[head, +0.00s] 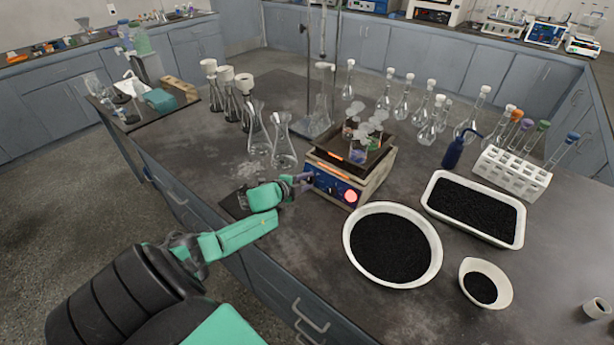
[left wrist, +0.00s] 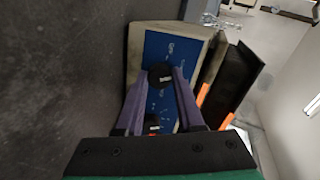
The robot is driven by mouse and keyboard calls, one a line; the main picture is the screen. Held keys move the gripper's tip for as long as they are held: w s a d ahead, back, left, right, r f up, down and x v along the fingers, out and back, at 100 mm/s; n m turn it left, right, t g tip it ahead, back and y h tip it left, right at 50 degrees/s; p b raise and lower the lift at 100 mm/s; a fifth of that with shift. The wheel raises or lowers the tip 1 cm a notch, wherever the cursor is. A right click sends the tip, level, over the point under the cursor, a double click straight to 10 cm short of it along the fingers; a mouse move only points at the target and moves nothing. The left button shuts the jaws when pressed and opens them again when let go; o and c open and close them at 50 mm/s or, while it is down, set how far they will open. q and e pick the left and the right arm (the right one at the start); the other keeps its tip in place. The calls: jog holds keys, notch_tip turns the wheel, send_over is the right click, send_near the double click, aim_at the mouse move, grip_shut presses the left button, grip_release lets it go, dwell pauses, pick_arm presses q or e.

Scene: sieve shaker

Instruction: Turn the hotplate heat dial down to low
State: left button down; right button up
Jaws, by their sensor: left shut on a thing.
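The hotplate (head: 345,180) stands on the dark bench with a blue control panel facing my side. My left gripper (head: 307,180) reaches the left end of this panel. In the left wrist view, its purple fingers (left wrist: 160,78) are closed on a black dial (left wrist: 161,74), one finger on each side. A second dark round part with some red (left wrist: 152,128) shows between the fingers, nearer the palm. The dial's exact setting is too small to read. My right gripper is not in view.
Small beakers (head: 360,152) stand on the hotplate's top. A round white bowl of black grains (head: 347,240) and a white tray (head: 432,205) sit to the right. Glass flasks (head: 284,155) stand behind my left gripper. The bench front left of the bowl is clear.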

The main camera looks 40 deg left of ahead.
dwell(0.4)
pick_arm(q)
jog(key=c, duration=0.5)
grip_release()
jog(key=p+v, duration=0.2)
jog(key=v, duration=1.2)
jog(key=shift+s, duration=0.25)
